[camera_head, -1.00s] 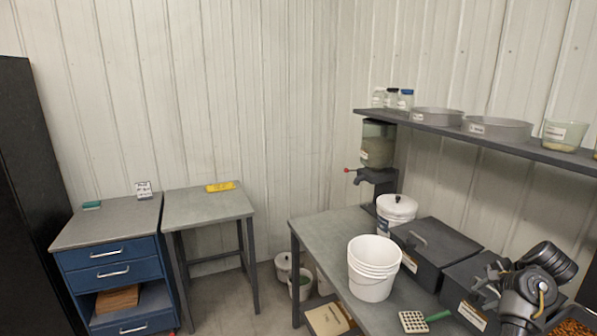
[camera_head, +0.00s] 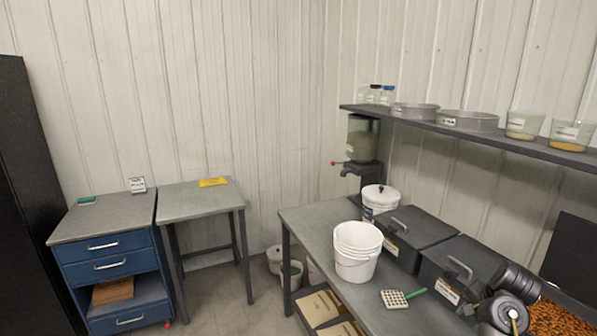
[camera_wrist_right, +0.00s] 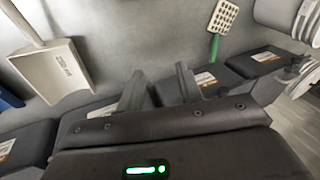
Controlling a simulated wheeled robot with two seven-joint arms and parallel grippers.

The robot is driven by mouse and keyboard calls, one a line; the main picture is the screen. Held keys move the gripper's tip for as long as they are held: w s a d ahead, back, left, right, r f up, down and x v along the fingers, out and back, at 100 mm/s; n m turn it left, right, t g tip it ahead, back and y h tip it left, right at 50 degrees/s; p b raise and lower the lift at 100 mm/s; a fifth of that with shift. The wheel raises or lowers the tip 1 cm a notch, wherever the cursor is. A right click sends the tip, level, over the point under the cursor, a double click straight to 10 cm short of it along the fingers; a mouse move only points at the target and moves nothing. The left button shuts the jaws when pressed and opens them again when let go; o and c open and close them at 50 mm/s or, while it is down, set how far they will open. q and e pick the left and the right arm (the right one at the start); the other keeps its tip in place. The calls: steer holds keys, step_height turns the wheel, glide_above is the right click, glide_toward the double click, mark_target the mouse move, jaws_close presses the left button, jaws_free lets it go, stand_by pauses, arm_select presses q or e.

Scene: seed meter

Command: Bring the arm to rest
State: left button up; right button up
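My right arm (camera_head: 508,300) is at the lower right of the head view, folded over the right end of the bench near the dark lidded boxes. In the right wrist view my right gripper (camera_wrist_right: 161,82) has its two dark fingers apart, with nothing between them. It is above the bench, with labelled dark boxes behind the fingers. Its fingertips are hard to make out in the head view. My left gripper is not in view.
The bench (camera_head: 312,222) holds white buckets (camera_head: 357,268), dark boxes (camera_head: 408,232), a green-handled perforated scoop (camera_head: 395,299) and a tray of orange-brown grain (camera_head: 552,318). A shelf (camera_head: 470,133) runs above. A white scoop (camera_wrist_right: 50,72) shows in the wrist view. Floor is clear left.

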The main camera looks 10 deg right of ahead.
steer(key=s+a+f+n+g+h, duration=0.1)
steer(key=s+a+f+n+h, duration=0.1)
steer(key=s+a+f+n, duration=0.7)
steer(key=s+a+f+n+y, duration=0.25)
steer(key=s+a+n, duration=0.35)
steer(key=s+a, duration=1.35)
steer(key=s+d+f+g+b, duration=0.1)
steer(key=s+f+b, duration=0.15)
steer(key=f, duration=1.45)
steer(key=s+d+f+b, duration=0.1)
steer(key=f+b, duration=0.3)
steer(key=f, duration=1.4)
arm_select(q)
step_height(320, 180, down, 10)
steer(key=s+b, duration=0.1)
steer(key=b, duration=0.2)
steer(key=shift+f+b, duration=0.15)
steer(key=shift+b, duration=0.2)
arm_select(e)
steer(key=s+d+f+g, duration=0.1)
steer(key=s+d+f, duration=0.1)
steer(key=s+f, duration=1.3)
step_height(320, 180, down, 2)
steer(key=shift+s+d+f+n, duration=0.1)
steer(key=shift+s+d+n, duration=0.1)
steer(key=shift+s+n, duration=0.15)
